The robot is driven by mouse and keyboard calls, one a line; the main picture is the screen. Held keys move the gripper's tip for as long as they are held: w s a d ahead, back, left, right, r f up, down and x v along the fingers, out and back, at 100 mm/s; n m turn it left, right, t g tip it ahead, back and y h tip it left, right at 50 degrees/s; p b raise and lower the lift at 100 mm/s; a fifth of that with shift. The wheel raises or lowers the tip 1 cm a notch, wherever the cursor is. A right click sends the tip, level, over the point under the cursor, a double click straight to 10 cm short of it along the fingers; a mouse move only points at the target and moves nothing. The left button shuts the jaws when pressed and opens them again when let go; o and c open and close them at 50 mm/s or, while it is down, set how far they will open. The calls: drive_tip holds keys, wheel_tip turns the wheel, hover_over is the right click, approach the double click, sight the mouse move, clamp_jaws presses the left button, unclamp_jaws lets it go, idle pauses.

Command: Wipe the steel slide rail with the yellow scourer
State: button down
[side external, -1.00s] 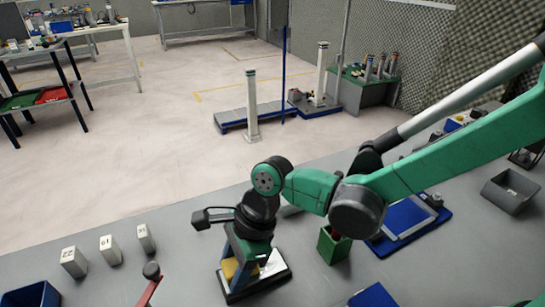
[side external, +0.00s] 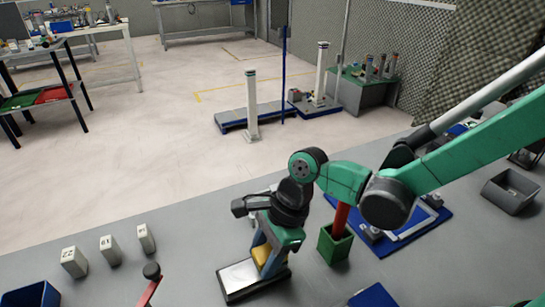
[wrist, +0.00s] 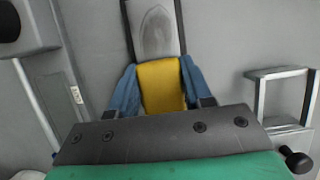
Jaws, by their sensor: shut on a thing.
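The steel slide rail (side external: 238,277) is a pale metal plate with a dark edge on the bench, front centre in the side view. In the wrist view its steel face (wrist: 156,32) shows a lighter, rounded patch. My gripper (side external: 265,260) is shut on the yellow scourer (side external: 261,253), over the right end of the rail. In the wrist view the scourer (wrist: 161,84) sits between the blue fingers of my gripper (wrist: 160,92). It appears at the rail's surface, but its underside is hidden, so contact cannot be confirmed.
A green box (side external: 336,246) with a red thing in it stands close right of my gripper. A blue tray (side external: 415,232) lies behind it. Several white numbered blocks (side external: 110,250), a blue bin (side external: 32,295) and a red lever (side external: 148,288) stand to the left.

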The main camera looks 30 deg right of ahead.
drive_tip(key=shift+d, duration=0.5)
drive_tip(key=shift+r, duration=4.1)
hover_over(204, 231)
drive_tip(key=d, duration=0.2)
drive_tip(key=f, duration=0.2)
drive_tip(key=shift+a+f, duration=0.2)
drive_tip(key=shift+f, duration=1.85)
drive_tip(key=shift+a+f, duration=0.2)
drive_tip(key=shift+f, duration=1.8)
drive_tip(key=shift+f, duration=0.1)
